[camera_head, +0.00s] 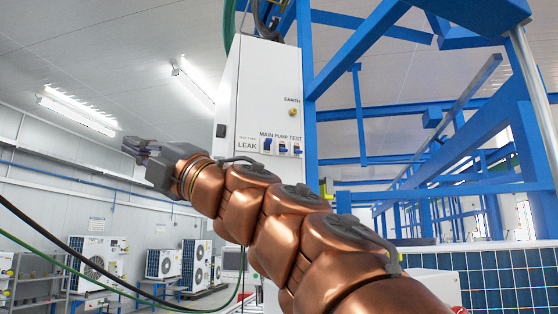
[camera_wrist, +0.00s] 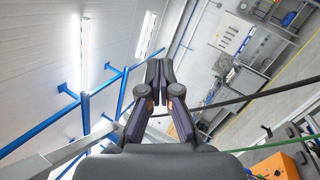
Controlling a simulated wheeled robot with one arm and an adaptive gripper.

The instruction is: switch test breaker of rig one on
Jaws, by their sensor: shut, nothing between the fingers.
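A white control cabinet (camera_head: 268,85) stands in the middle of the head view. Three small breakers under the labels MAIN, PUMP and TEST sit on its front. The test breaker (camera_head: 298,150) is the rightmost; its blue lever appears low, like that of the pump breaker (camera_head: 283,148). The main breaker (camera_head: 267,145) has its blue part higher. My gripper (camera_head: 130,146) is left of the cabinet, well apart from it, pointing left. In the wrist view my gripper (camera_wrist: 158,72) has its fingers together with nothing between them. The breakers are not in the wrist view.
Blue steel framework (camera_head: 400,110) rises right of the cabinet. Solar panels (camera_head: 500,275) stand at lower right. Outdoor fan units (camera_head: 95,258) line the left wall. Black and green cables (camera_head: 60,243) hang at lower left. An orange box (camera_wrist: 275,165) shows in the wrist view.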

